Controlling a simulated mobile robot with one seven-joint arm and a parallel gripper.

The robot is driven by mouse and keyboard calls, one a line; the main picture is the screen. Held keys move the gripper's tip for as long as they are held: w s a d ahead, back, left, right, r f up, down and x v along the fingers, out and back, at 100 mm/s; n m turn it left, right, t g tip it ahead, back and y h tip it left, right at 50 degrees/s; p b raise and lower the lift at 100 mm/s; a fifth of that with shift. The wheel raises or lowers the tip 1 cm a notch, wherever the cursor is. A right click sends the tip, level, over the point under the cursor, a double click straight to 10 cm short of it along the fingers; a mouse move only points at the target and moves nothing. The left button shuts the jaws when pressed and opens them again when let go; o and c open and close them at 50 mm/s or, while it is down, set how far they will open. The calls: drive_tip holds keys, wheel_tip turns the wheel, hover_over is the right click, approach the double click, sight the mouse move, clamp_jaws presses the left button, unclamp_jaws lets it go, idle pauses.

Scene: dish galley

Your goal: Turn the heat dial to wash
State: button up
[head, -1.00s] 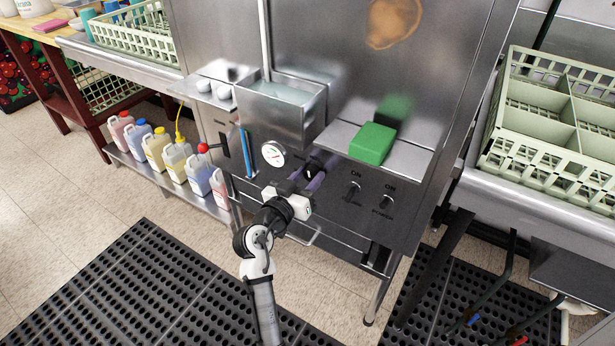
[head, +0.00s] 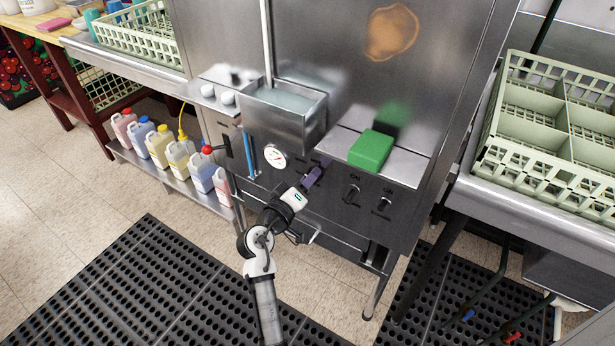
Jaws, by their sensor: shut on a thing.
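My gripper (head: 316,173) reaches up to the dark front panel (head: 335,205) of the steel dish machine, between the round gauge and the two switches. Its purple fingers are shut at the spot where a dark knob, the heat dial, showed a second before. The fingers cover the dial now, so its pointer cannot be seen. Marks on the panel around it are too small to read. The gripper is rolled so that its fingers overlap in this view.
A white gauge (head: 275,156) sits left of my gripper. Two switches (head: 352,194) marked ON are to its right. A green block (head: 371,150) lies on the steel shelf above. A steel box (head: 285,112) juts out at upper left, and a red-knobbed lever (head: 208,149) farther left.

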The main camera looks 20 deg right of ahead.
drive_tip(key=shift+n, duration=0.4)
drive_tip(key=o, duration=1)
drive_tip(key=shift+c, duration=0.2)
drive_tip(key=b+v, duration=0.2)
drive_tip(key=v, duration=1.2)
drive_tip(key=shift+b, duration=0.35)
drive_tip(key=shift+w, duration=0.1)
